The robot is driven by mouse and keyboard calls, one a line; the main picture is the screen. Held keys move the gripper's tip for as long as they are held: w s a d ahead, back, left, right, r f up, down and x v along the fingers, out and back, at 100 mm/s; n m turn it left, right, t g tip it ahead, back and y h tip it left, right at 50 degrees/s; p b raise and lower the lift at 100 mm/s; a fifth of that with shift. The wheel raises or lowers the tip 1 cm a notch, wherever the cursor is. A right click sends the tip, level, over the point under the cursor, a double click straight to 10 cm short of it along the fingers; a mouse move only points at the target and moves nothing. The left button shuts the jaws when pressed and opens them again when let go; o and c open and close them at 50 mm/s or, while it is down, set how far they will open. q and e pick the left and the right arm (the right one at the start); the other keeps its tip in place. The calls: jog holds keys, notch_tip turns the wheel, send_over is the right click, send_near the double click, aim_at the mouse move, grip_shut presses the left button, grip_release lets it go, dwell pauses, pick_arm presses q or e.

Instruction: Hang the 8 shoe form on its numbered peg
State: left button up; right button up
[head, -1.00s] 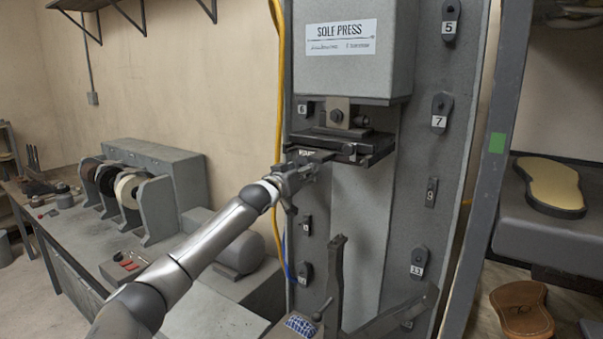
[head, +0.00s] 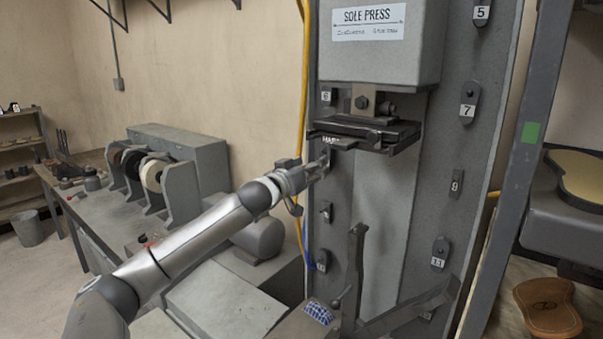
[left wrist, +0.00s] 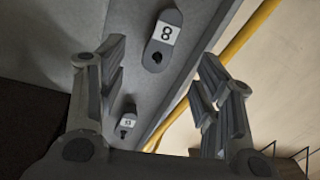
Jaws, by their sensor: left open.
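In the left wrist view, a grey rounded form (left wrist: 163,40) with a white 8 label lies against the grey panel, with a dark peg or hole near one end. It shows between and beyond the fingers of my left gripper (left wrist: 162,95). The gripper is open and empty, and its fingers look apart from the form. In the head view my left gripper (head: 312,180) is at the panel's left edge, below the plate marked 6 (head: 327,96); its fingers partly cover the spot there. My right gripper is not in view.
The sole press (head: 375,40) juts out above and right of the gripper. A yellow hose (head: 304,90) runs along the panel's left edge. Numbered forms 7 (head: 468,103) and 11 (head: 439,254) hang at right. A grinder bench (head: 190,215) lies left.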

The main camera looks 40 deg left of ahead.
pick_arm(q)
jog(key=shift+v, duration=2.1)
jog(key=shift+r, duration=0.1)
